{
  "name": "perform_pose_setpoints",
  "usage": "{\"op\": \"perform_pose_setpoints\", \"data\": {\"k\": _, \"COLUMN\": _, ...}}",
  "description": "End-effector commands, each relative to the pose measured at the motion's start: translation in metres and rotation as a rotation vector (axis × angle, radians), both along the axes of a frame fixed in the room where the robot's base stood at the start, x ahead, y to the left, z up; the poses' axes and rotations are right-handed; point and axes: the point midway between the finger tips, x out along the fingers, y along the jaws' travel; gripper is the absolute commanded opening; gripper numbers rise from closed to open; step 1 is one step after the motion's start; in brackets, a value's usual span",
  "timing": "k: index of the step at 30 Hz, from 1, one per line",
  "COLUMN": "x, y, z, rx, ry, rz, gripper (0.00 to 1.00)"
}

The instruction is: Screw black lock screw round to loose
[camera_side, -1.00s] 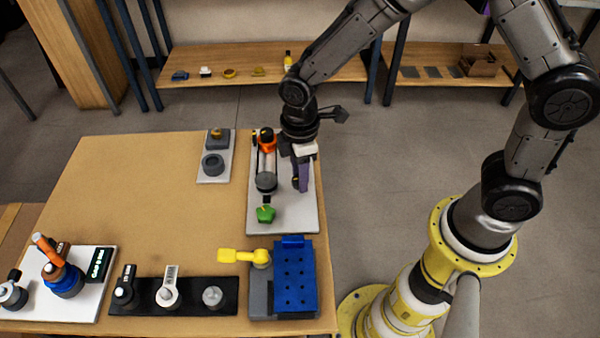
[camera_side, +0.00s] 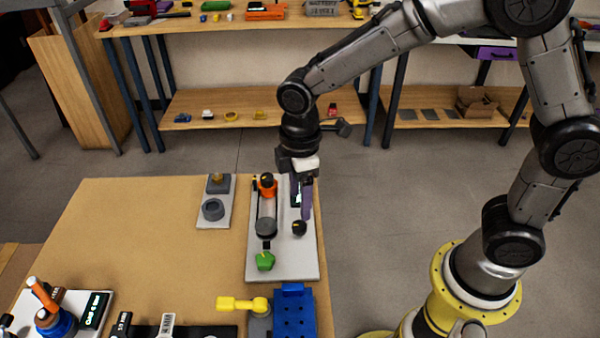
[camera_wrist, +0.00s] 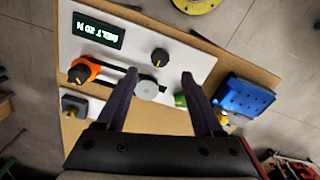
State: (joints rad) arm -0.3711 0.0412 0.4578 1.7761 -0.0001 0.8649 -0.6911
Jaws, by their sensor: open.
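A white plate (camera_side: 283,268) on the table carries two black knobs, and I cannot tell for certain which is the lock screw. One round black knob (camera_side: 299,228) stands alone on the plate; in the wrist view it (camera_wrist: 160,56) lies just beyond and between the fingertips. The other black knob (camera_wrist: 77,74) sits on an orange block (camera_wrist: 90,67). My gripper (camera_side: 302,211) points down above the plate, open and empty. In the wrist view its purple fingers (camera_wrist: 158,76) are spread apart, touching neither knob. The lone knob carries a small pale mark.
The plate also holds a lit display (camera_wrist: 97,31), a belt with a grey pulley (camera_wrist: 148,87) and a green part (camera_side: 265,261). A blue perforated block (camera_side: 295,312) and yellow handle (camera_side: 240,304) stand nearby. The table's middle left is bare.

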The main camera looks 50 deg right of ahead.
Motion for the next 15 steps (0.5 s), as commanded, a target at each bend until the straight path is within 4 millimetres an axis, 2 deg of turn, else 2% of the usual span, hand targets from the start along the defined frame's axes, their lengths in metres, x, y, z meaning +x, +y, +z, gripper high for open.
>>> {"op": "perform_pose_setpoints", "data": {"k": 1, "x": 0.001, "y": 0.0, "z": 0.012, "rx": 0.002, "ry": -0.006, "rz": 0.0, "gripper": 0.69}}
{"op": "perform_pose_setpoints", "data": {"k": 6, "x": 0.0, "y": 0.0, "z": 0.042, "rx": 0.002, "ry": -0.003, "rz": 0.0, "gripper": 0.69}}
{"op": "perform_pose_setpoints", "data": {"k": 9, "x": 0.001, "y": 0.0, "z": 0.054, "rx": 0.001, "ry": -0.003, "rz": 0.001, "gripper": 0.69}}
{"op": "perform_pose_setpoints", "data": {"k": 15, "x": 0.0, "y": 0.0, "z": 0.064, "rx": 0.0, "ry": 0.0, "rz": 0.001, "gripper": 0.69}}
